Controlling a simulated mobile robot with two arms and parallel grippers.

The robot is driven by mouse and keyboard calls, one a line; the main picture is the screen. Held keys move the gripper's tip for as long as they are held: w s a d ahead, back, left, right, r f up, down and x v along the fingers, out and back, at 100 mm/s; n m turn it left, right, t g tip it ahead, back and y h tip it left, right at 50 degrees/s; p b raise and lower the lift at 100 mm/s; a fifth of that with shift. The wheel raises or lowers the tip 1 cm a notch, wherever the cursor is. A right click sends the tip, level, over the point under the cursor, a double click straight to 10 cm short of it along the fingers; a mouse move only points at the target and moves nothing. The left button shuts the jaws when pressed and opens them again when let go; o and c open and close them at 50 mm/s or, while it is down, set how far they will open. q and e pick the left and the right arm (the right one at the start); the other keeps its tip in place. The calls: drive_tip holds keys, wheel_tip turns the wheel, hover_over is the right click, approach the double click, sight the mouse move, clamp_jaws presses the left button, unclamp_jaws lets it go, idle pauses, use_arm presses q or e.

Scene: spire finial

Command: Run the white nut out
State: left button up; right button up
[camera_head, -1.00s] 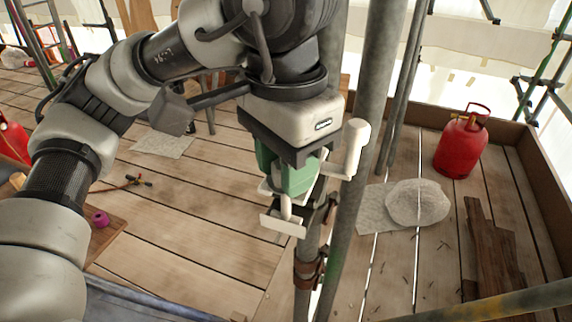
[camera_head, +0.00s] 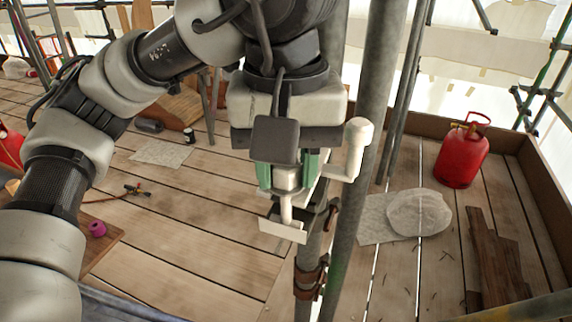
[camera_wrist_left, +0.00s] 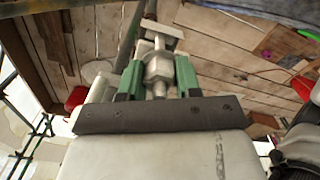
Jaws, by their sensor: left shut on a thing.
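The white nut (camera_head: 287,178) sits on a white threaded rod below my left wrist, in front of the upright poles. My left gripper (camera_head: 288,172) points down and its green fingers are closed on the nut from both sides. In the left wrist view the nut (camera_wrist_left: 158,69) shows between the green fingers (camera_wrist_left: 158,78). The rod runs down to a flat white plate (camera_head: 283,230), next to a dark clamp (camera_head: 318,218) on the pole. A white arm with a rounded end (camera_head: 355,150) stands up just right of the gripper. My right gripper is not in view.
Grey scaffold poles (camera_head: 368,120) stand right beside the gripper. A red gas cylinder (camera_head: 462,152) and a pale round sack (camera_head: 419,212) are on the plank floor at right. A purple roll (camera_head: 97,229) lies at lower left. Open planks (camera_head: 190,235) lie left of the clamp.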

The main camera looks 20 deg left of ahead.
use_arm(q)
drive_tip(key=n+b, duration=0.1)
drive_tip(key=n, duration=0.9)
drive_tip(key=shift+b, duration=0.3)
drive_tip(key=n, duration=0.3)
drive_tip(key=shift+n+b, duration=0.4)
drive_tip(key=n, duration=0.3)
drive_tip(key=shift+n+b, duration=0.3)
drive_tip(key=shift+b, duration=0.05)
drive_tip(key=n+b, duration=0.1)
drive_tip(key=n, duration=0.2)
drive_tip(key=n+b, duration=0.1)
drive_tip(key=n, duration=0.5)
drive_tip(key=shift+n, duration=0.5)
drive_tip(key=o, duration=0.9)
